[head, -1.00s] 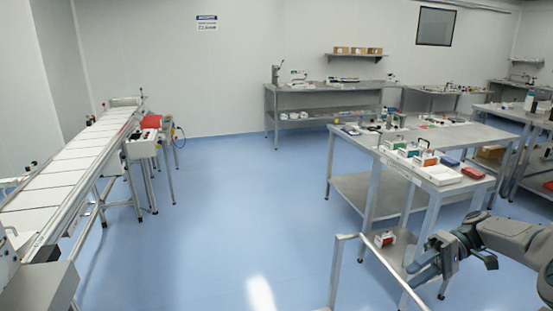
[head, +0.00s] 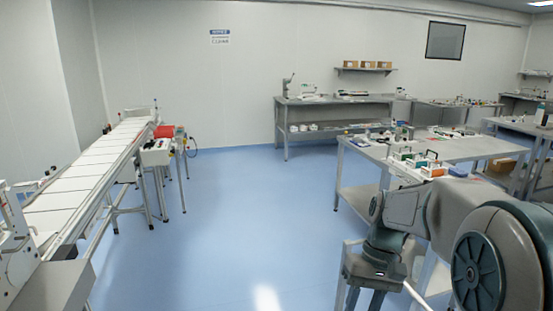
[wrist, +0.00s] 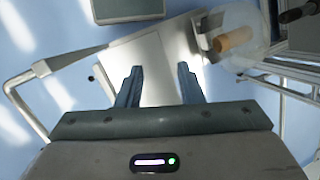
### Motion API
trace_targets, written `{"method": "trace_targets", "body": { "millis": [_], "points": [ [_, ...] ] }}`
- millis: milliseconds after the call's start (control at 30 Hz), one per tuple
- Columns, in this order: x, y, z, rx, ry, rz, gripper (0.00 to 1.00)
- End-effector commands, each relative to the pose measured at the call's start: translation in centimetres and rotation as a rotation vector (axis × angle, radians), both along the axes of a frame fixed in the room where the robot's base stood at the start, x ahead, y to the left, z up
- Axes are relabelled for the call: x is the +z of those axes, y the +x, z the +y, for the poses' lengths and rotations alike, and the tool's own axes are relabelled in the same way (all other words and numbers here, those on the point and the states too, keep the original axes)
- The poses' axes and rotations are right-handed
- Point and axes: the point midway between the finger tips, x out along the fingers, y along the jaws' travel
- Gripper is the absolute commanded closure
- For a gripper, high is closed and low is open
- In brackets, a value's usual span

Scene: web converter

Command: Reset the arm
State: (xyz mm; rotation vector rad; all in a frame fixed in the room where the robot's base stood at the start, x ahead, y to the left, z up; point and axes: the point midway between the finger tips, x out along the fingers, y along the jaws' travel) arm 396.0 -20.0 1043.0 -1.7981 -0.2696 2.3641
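My gripper (wrist: 160,88) shows in the wrist view with its two fingers apart and nothing between them. Below and beyond the fingers is a pale flat metal surface. In the head view my gripper (head: 366,298) hangs down at the lower right, its fingertips cut off by the bottom edge. My arm bends in from the right edge and hides part of the steel workbench (head: 352,192) behind it.
A conveyor (head: 85,180) runs along the left, with a red-topped unit (head: 155,146) beside it. Blue floor (head: 240,220) lies clear in the middle. A back bench (head: 330,103) stands by the wall. A bent metal rail (wrist: 45,68) and a clear round container (wrist: 240,38) show near my gripper.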

Motion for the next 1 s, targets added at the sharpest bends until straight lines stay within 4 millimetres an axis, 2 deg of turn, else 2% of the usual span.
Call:
{"method": "trace_targets", "body": {
  "millis": [300,600,800,1000],
  "points": [
    [0.7,-4.5,1.5,-0.015,-0.175,-0.189,0.66],
    [0.8,-8.4,2.0,-0.036,-0.243,-0.394,0.66],
    [0.4,-10.0,2.1,-0.048,-0.243,-0.49,0.66],
    [0.3,-10.5,2.1,-0.053,-0.24,-0.524,0.66]
  ]
}}
